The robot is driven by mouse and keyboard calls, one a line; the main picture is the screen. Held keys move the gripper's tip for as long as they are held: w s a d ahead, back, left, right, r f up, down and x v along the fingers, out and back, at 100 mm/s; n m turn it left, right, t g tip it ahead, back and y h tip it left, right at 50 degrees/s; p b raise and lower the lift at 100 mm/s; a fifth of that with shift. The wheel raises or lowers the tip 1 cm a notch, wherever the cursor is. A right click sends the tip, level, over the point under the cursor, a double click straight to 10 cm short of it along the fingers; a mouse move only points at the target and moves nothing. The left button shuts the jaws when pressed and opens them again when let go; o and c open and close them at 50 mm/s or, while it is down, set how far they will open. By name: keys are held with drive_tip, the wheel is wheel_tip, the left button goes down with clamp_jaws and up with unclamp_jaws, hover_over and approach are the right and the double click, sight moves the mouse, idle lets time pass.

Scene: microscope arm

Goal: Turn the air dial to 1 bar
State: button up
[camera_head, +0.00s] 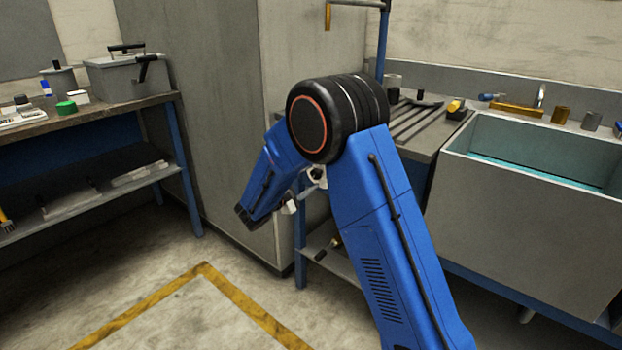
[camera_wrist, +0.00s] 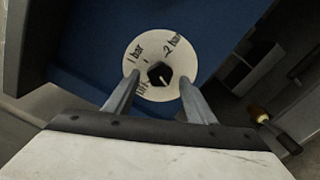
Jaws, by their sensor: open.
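The air dial (camera_wrist: 165,45) is a round white plate on a blue panel in the wrist view. It carries the marks "1 bar" at upper left, "2 bar" at upper right and "off" at lower left. A dark faceted knob (camera_wrist: 159,74) sits at its centre with a small light line on its lower right part. My gripper (camera_wrist: 159,79) is open, with one finger on each side of the knob and visible gaps to it.
A brass-ended fitting (camera_wrist: 258,113) lies to the right of the dial; a similar one (camera_head: 322,252) shows low beneath the bench. A grey sink (camera_head: 530,225) stands at right, a grey cabinet (camera_head: 215,110) behind my arm, and a workbench (camera_head: 90,110) at left. The floor at lower left is clear.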

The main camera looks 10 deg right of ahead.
drive_tip(key=v, duration=1.5)
drive_tip(key=shift+s+a, duration=0.25)
drive_tip(key=shift+s, duration=0.05)
drive_tip(key=s+d+r+m+g+y, duration=0.2)
drive_tip(key=s+d+r+m+g, duration=0.15)
drive_tip(key=s+d, duration=0.65)
drive_tip(key=s+d+r+m+g+y, duration=0.25)
drive_tip(key=s+d+g, duration=0.35)
drive_tip(key=d, duration=0.6)
drive_tip(key=s+m+t+y, duration=0.3)
drive_tip(key=s+m+y, duration=0.3)
drive_tip(key=s, duration=1.9)
drive_tip(key=y, duration=0.3)
drive_tip(key=shift+s+a+f+m+y, duration=0.15)
drive_tip(key=shift+s+f+m+y, duration=0.15)
drive_tip(key=shift+s+y, duration=0.05)
